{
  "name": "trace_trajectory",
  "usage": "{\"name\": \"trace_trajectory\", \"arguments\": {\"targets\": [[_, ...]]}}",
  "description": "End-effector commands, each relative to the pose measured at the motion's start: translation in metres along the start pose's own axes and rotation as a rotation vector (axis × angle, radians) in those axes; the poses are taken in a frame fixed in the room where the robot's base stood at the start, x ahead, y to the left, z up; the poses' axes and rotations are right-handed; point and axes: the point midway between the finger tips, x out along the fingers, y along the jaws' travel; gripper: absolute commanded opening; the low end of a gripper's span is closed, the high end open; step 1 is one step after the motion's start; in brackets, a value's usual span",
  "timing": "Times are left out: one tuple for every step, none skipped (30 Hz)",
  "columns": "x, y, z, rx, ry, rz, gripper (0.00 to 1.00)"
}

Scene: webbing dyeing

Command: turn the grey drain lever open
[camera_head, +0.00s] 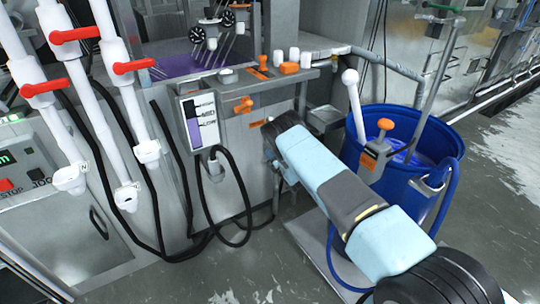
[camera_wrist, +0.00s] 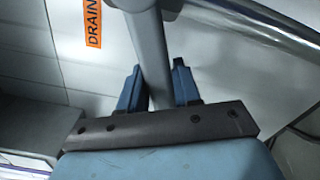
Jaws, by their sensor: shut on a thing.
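In the wrist view, the grey drain lever (camera_wrist: 151,38) runs down from the top edge between the two blue fingers of my gripper (camera_wrist: 157,72). My gripper is shut on the lever, with one finger on each side of its shaft. An orange DRAIN label (camera_wrist: 93,22) is on the pale panel to the left of the lever. In the head view, my arm reaches from the lower right to the front of the grey machine. It hides the lever and my fingertips there.
A blue barrel (camera_head: 425,185) with purple-blue liquid stands right of my arm. White pipes with red handles (camera_head: 75,35) stand at the left. Black cables hang below the gauge.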

Motion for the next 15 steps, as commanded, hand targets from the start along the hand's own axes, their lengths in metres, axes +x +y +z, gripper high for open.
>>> {"name": "trace_trajectory", "arguments": {"targets": [[-0.002,-0.008,0.0,-0.043,0.001,-0.007,0.0],[-0.002,-0.01,0.0,-0.071,0.001,-0.008,0.0],[-0.003,-0.014,0.0,-0.11,0.002,-0.008,0.0],[-0.003,-0.016,0.0,-0.138,0.002,-0.008,0.0],[-0.002,-0.018,0.0,-0.166,0.002,-0.007,0.0],[-0.002,-0.021,0.001,-0.205,0.002,-0.007,0.0],[-0.003,-0.024,0.001,-0.233,0.003,-0.008,0.0],[-0.003,-0.026,0.002,-0.261,0.002,-0.008,0.0],[-0.003,-0.029,0.003,-0.299,0.002,-0.008,0.0],[-0.003,-0.031,0.003,-0.328,0.003,-0.008,0.0],[-0.003,-0.033,0.004,-0.357,0.004,-0.008,0.0],[-0.003,-0.036,0.005,-0.394,0.003,-0.008,0.0],[-0.003,-0.038,0.006,-0.424,0.003,-0.008,0.0],[-0.003,-0.041,0.007,-0.451,0.004,-0.008,0.0],[-0.003,-0.044,0.008,-0.489,0.004,-0.008,0.0]]}}
